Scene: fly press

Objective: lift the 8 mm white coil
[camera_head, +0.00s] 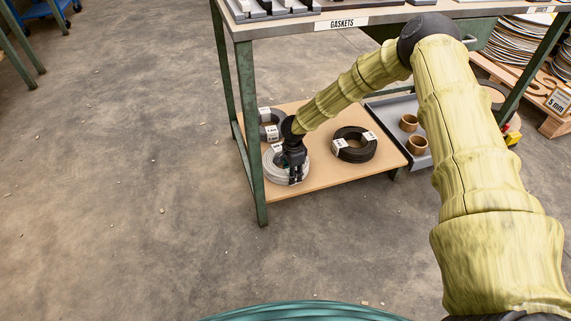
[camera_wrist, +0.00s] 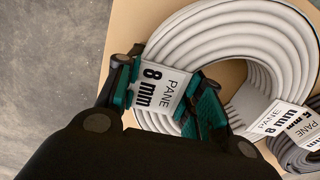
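The 8 mm white coil (camera_head: 272,166) lies flat on the low wooden shelf, below my gripper (camera_head: 295,181). In the wrist view, the white coil (camera_wrist: 285,35) fills the upper right, with PANE 8 mm labels on its band. My gripper (camera_wrist: 165,95), with teal fingers, straddles the near left part of the band. One finger is at its outer side and one at its inner side, with a label between them. The fingers are partly closed and seem to press on the band; the contact itself is hidden. The coil shows no clear gap above the shelf.
A grey coil (camera_head: 270,117) lies behind, and a black coil (camera_head: 355,144) to the right. A grey tray (camera_head: 393,108) with brown rolls stands further right. The table top (camera_head: 375,13) overhangs the shelf (camera_head: 325,176); a green leg (camera_head: 252,130) stands close left of my gripper.

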